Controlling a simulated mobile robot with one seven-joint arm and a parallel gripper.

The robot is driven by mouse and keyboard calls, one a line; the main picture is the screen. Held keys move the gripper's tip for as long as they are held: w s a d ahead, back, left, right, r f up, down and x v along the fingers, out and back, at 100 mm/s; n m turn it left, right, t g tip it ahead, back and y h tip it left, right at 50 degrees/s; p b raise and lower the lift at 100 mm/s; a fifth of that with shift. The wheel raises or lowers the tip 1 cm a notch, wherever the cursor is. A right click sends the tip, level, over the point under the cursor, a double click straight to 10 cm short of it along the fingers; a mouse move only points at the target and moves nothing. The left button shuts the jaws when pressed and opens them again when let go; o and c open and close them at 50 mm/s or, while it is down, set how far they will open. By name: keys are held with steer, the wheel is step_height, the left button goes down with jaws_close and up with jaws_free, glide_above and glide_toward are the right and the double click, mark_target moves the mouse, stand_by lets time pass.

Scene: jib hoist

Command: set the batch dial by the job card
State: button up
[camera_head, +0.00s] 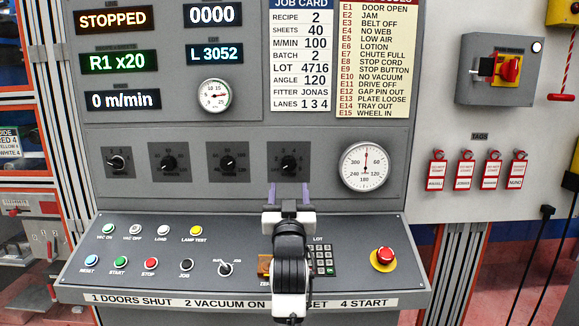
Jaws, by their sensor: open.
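A row of black dials crosses the grey panel: the first (117,162), second (168,163), third (228,162) and fourth (289,164). Their captions are too small to read, so I cannot tell which is the batch dial. My gripper (288,191) is open and empty, with its fingers pointing up just below the fourth dial, one to each side of it. I cannot tell how far they are from the panel. My arm hides part of the console below.
The sloping console (150,282) carries several buttons, a keypad (321,261) and a red stop button (384,255). A round angle gauge (365,167) is right of the dials. A red-yellow switch (510,69) and red tags (464,171) are farther right. The display (114,20) reads STOPPED.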

mark_target(288, 167)
steer(key=p+x, duration=0.2)
steer(key=x, duration=0.6)
steer(key=c, duration=1)
